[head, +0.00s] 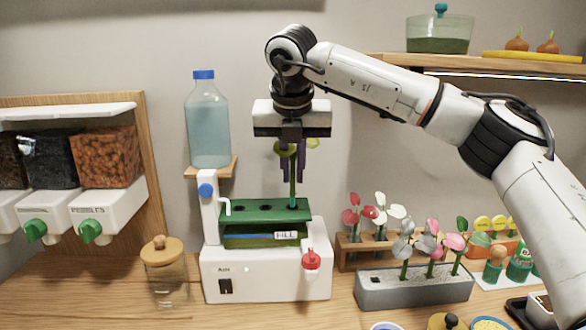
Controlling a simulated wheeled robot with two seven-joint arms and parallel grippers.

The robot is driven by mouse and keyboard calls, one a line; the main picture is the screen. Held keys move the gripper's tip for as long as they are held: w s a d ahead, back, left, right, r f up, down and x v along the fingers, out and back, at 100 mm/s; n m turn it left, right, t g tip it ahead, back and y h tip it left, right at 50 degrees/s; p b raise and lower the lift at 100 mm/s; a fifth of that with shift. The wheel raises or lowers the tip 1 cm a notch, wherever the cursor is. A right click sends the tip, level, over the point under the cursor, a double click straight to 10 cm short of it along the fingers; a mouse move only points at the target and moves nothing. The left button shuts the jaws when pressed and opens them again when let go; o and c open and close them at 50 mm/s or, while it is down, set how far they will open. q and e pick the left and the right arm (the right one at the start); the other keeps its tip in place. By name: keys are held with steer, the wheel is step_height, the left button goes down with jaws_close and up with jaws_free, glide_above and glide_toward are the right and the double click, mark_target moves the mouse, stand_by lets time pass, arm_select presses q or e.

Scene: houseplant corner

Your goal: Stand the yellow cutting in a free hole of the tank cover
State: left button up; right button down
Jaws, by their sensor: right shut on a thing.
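The yellow cutting (293,188) is upright, with yellow-green leaves at the top and a straight green stem. My right gripper (292,168) is shut on it from above, and its fingers hide part of the leaves. The tank cover (250,216) is a green plate with a row of dark holes on the tank. The stem's lower end meets the cover near its right end; I cannot tell whether it is in a hole or just above one. The holes further left look empty. My left gripper is out of view.
The white tank base (270,285) has a red tap (311,262). A water bottle (208,120) stands on a bracket behind left. A glass jar (164,275) is at left. A grey planter (412,290) and wooden rack (352,250) with flower cuttings stand at right.

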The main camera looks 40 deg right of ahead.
mark_target(293, 152)
steer(key=shift+f+b, duration=1.45)
steer(key=shift+f, duration=0.4)
steer(key=c, duration=1.3)
jaws_free()
steer(key=shift+r, duration=0.1)
steer(key=shift+r+p, duration=2.65)
steer(key=shift+r, duration=0.8)
steer(key=shift+s+f, duration=0.1)
steer(key=shift+f, duration=0.05)
